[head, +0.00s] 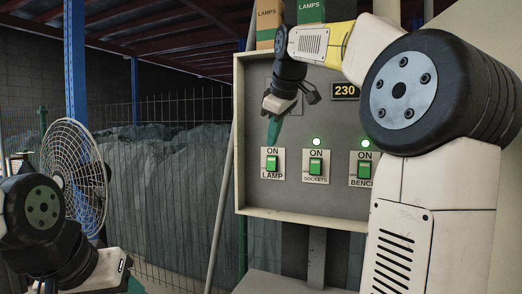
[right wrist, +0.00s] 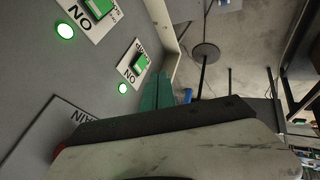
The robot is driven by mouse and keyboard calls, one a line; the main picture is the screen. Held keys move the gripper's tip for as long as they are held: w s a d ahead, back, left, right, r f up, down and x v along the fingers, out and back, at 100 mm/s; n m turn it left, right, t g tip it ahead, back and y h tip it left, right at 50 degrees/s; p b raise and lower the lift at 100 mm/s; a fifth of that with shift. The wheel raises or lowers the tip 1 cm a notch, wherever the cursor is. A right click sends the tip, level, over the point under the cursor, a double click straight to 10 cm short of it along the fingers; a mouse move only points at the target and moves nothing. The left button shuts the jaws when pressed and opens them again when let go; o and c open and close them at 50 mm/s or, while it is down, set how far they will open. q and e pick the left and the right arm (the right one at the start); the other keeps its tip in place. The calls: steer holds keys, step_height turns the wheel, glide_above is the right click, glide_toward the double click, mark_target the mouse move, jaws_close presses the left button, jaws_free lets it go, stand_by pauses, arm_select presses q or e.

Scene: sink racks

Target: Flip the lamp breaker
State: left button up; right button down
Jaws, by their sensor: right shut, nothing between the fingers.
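The lamp breaker (head: 272,163) is a green switch on a white plate marked ON and LAMP, at the left of the grey panel. It also shows in the right wrist view (right wrist: 140,63), with a lit green light (right wrist: 122,88) by it; in the head view my gripper hides that light. My right gripper (head: 272,141) is shut and empty, its teal fingers pointing down just above the lamp plate. In the right wrist view its fingertips (right wrist: 164,76) are beside the plate; I cannot tell whether they touch. My left gripper (head: 136,286) barely shows at the bottom edge.
The sockets breaker (head: 316,167) and bench breaker (head: 361,169) sit to the right, both marked ON, with lit green lights. The panel's raised frame (head: 240,140) runs close to the left of the lamp plate. A fan (head: 75,170) stands at far left.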

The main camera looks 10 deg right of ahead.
mark_target(269, 165)
steer(key=w+d+f, duration=0.1)
steer(key=w+f, duration=0.7)
steer(key=shift+w+d, duration=0.2)
steer(key=shift+d, duration=0.2)
steer(key=shift+f, duration=0.2)
steer(key=shift+w, duration=0.1)
steer(key=shift+d, duration=0.1)
steer(key=shift+r, duration=0.15)
steer(key=shift+w+r, duration=0.1)
steer(key=shift+r, duration=0.6)
